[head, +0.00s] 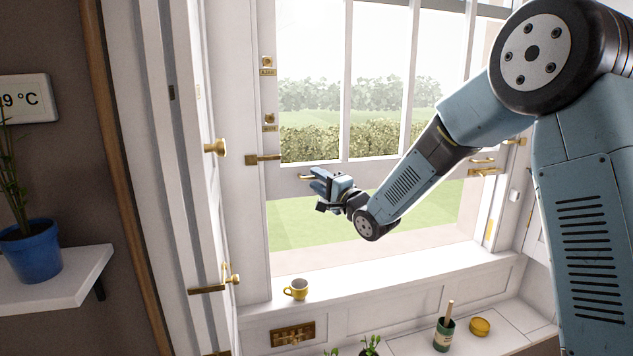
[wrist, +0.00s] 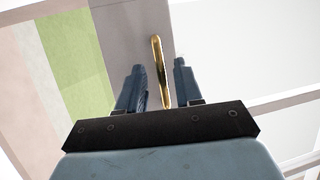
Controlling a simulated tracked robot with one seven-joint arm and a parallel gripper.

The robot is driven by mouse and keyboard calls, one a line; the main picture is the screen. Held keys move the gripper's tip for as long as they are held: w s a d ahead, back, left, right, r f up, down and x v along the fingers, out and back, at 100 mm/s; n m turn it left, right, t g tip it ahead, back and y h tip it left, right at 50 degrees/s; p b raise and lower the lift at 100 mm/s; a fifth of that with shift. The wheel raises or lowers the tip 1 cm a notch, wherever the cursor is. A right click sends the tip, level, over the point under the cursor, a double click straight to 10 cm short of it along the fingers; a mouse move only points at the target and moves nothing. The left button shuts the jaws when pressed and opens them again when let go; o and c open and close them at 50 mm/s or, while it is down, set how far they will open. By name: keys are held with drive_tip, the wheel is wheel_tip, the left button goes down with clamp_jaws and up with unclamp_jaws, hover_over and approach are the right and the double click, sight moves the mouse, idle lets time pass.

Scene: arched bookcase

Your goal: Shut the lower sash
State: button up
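The lower sash (head: 370,170) is a white paned frame, raised, with an open gap below its bottom rail showing lawn. A brass handle (head: 305,177) is on the left part of the rail, and another brass handle (head: 482,161) is on the right part. My gripper (head: 318,187) is at the left handle. In the wrist view, the brass handle (wrist: 157,65) stands between the two fingers of my gripper (wrist: 160,68). The fingers are open, with a visible gap on each side of the bar. The rail (wrist: 125,35) shows behind it.
A green pot with a brush (head: 444,333) and a yellow tin (head: 480,326) stand lower right. A white shutter with brass knobs (head: 215,147) is at left.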

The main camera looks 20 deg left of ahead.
clamp_jaws()
idle(0.3)
drive_tip(key=shift+f, duration=0.1)
idle(1.0)
